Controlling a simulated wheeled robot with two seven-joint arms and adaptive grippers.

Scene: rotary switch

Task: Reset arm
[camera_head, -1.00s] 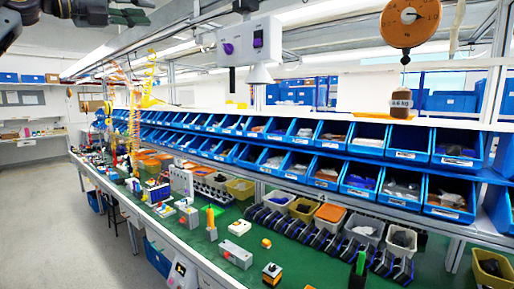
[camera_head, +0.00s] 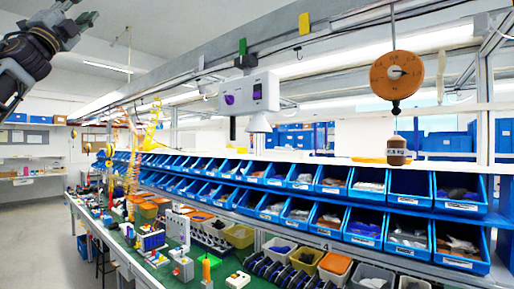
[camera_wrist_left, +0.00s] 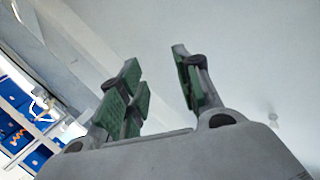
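My left gripper (camera_head: 78,22) is at the upper left of the head view, raised in the air well away from the bench and the switch box. In the left wrist view my left gripper (camera_wrist_left: 160,85) has its green-padded fingers spread apart with nothing between them. My right gripper does not show in either view.
An orange round scale (camera_head: 396,75) with a brown weight hangs at the right. Rows of blue bins (camera_head: 363,227) line the rack. The green-topped bench (camera_head: 190,281) holds many small parts. The air between my left arm and the switch box is clear.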

